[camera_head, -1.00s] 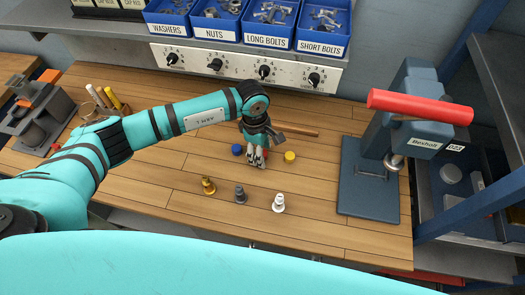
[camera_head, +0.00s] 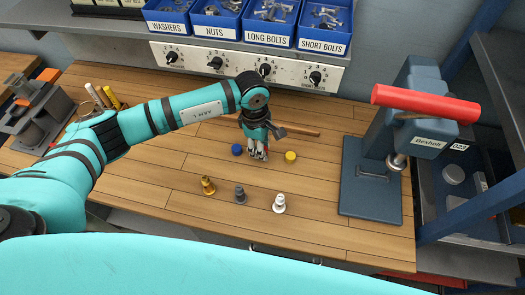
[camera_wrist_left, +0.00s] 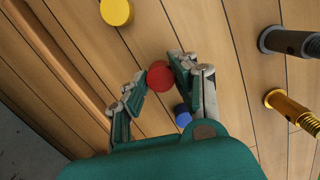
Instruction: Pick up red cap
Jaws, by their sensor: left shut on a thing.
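The red cap (camera_wrist_left: 160,76) is a small round disc between the fingertips of my left gripper (camera_wrist_left: 158,78) in the left wrist view. The fingers touch it on both sides, so the gripper is shut on it. In the head view my left gripper (camera_head: 259,153) points down at the wooden bench, between a blue cap (camera_head: 237,149) and a yellow cap (camera_head: 291,156). The red cap is mostly hidden by the fingers there. I cannot tell whether it still touches the bench. My right gripper is not in view.
Gold (camera_head: 208,186), grey (camera_head: 240,194) and white (camera_head: 279,204) bolts stand in front of the gripper. A wooden-handled tool (camera_head: 300,131) lies behind it. A blue press (camera_head: 405,150) with a red handle stands right. Labelled blue bins (camera_head: 268,24) are at the back.

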